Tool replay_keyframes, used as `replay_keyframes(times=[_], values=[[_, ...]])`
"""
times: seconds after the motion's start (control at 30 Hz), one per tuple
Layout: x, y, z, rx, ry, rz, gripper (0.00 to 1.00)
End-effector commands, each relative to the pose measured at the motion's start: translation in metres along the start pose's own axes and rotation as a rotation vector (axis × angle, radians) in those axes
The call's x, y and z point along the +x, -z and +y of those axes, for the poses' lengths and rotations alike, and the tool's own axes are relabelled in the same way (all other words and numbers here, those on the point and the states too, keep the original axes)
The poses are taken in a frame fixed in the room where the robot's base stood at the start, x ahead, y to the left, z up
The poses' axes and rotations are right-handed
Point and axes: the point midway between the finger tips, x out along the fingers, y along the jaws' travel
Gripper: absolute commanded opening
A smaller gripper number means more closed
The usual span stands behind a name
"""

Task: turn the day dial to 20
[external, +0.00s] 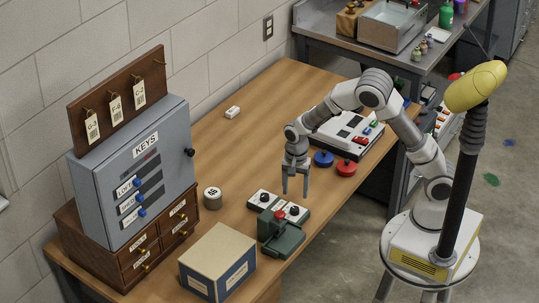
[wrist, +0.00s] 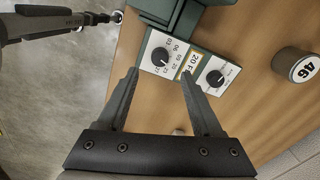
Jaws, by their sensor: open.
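The dial unit (wrist: 148,64) is a pale plate on the wooden desk with two black knobs and a card between them reading "20 F", partly hidden by a finger. The day dial (wrist: 161,57) is the knob ringed by small numbers; its exact pointer setting is too small to read surely. The other knob (wrist: 216,78) lies to its right. In the external view the day dial (external: 294,210) is the right knob. My gripper (external: 295,193) points down above the unit, open and empty. In the wrist view its fingertips (wrist: 160,73) straddle the day dial's lower side, apparently without touching.
A green press with a red knob (external: 280,236) stands close beside the dial unit. A round tin (external: 212,197) marked 46, a box (external: 217,262) and a grey key cabinet (external: 135,170) are to the left. Blue (external: 324,158) and red (external: 346,168) round objects lie behind.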

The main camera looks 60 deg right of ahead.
Motion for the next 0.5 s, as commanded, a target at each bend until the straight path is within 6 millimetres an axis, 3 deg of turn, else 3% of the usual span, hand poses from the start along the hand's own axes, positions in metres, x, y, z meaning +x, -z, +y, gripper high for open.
replay_keyframes(times=[0.03, 0.2, 0.5], values=[[-0.017, -0.001, -0.001, -0.002, 0.006, -0.001, 0.67], [-0.057, 0.000, -0.001, -0.002, 0.006, 0.000, 0.67], [-0.099, 0.000, 0.000, 0.001, 0.002, 0.000, 0.67]])
